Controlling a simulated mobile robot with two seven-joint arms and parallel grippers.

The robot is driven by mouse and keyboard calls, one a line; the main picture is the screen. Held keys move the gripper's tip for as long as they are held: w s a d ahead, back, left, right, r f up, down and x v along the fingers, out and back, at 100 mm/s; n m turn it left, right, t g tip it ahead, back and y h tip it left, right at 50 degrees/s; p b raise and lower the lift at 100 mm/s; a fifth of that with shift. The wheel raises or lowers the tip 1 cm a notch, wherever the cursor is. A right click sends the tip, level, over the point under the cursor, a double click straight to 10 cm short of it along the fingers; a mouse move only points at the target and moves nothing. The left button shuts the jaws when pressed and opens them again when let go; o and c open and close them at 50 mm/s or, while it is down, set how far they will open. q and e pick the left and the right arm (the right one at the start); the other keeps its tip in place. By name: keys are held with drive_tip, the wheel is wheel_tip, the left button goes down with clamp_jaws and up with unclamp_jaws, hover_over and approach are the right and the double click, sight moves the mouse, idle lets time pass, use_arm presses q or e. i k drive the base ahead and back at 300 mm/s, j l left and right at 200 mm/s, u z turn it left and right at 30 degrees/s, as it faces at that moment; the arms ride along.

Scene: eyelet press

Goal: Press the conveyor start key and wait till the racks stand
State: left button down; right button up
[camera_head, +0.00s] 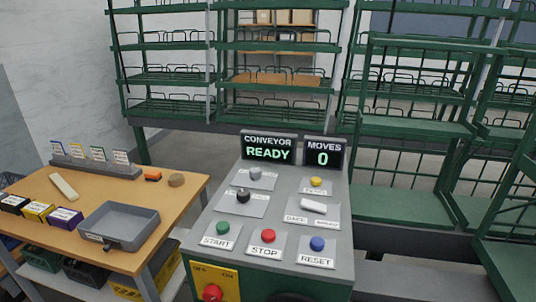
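The green START key (222,228) is on the grey sloped top of the control console (190,225), at its lower left. The red STOP key (268,236) and the blue RESET key (317,243) sit to its right. The conveyor display (268,150) reads "CONVEYOR READY". The moves display (323,153) reads "MOVES 0". The green wire racks (170,75) stand behind the console, and more racks (415,125) stand at the right. One still picture does not show whether they move. Neither of my grippers is in view.
A wooden table (180,200) left of the console holds a grey tray (120,225), a card holder (95,165) and small coloured boxes (38,212). A red knob (212,292) on a yellow plate is on the console's front. The console also carries a black knob (243,195) and a white lever (313,206).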

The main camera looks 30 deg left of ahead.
sight(223, 227)
drive_tip(key=u, duration=1.35)
drive_tip(key=i+j+z, duration=0.15)
drive_tip(key=j+z, duration=0.25)
drive_tip(key=j, duration=0.45)
drive_tip(key=j+z, duration=0.4)
drive_tip(key=j, duration=0.45)
drive_tip(key=i, duration=0.05)
